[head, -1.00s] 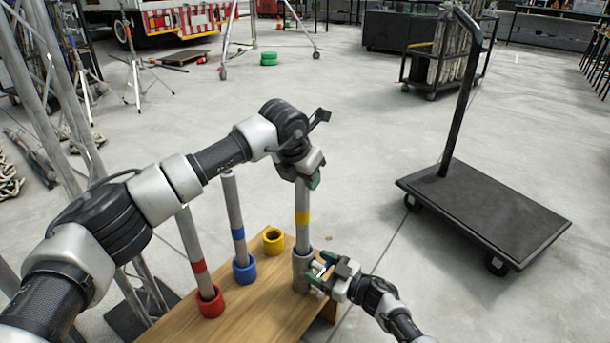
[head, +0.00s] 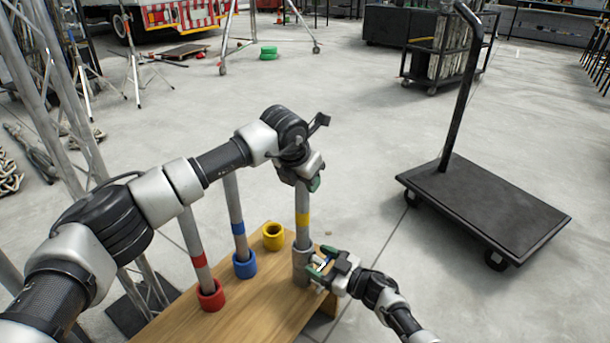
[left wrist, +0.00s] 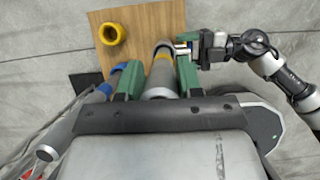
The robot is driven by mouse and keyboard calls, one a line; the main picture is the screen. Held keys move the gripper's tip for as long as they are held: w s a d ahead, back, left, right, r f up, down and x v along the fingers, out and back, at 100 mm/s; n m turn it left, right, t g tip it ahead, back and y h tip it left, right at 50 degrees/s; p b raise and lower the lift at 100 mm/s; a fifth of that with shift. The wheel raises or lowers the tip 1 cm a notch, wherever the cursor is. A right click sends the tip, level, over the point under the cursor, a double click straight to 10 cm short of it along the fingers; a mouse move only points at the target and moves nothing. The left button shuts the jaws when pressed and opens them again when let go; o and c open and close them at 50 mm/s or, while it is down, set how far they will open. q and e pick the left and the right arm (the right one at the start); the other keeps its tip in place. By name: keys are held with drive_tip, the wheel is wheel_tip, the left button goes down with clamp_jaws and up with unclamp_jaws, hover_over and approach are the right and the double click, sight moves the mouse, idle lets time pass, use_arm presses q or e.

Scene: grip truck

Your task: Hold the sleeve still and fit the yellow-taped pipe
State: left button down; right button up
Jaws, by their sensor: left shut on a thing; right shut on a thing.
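The grey pipe with yellow tape (head: 303,219) stands upright above the grey sleeve (head: 301,268) at the bench's right end. Its lower end is hidden at the sleeve's mouth and looks to be inside it. My left gripper (head: 309,184) is shut on the pipe's upper part.
A yellow ring sleeve (head: 273,236) sits empty on the wooden bench (head: 245,312). Blue-taped (head: 238,228) and red-taped (head: 199,260) pipes stand in blue (head: 245,265) and red (head: 211,297) sleeves, left of my pipe. A black cart (head: 485,210) stands to the right.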

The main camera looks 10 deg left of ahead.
use_arm(q)
drive_tip(key=shift+f, duration=1.5)
drive_tip(key=shift+f, duration=0.25)
drive_tip(key=c, duration=0.7)
unclamp_jaws()
drive_tip(key=shift+o, duration=0.2)
drive_tip(key=v, duration=1.2)
use_arm(e)
drive_tip(key=o, duration=1.4)
drive_tip(key=shift+c, duration=0.2)
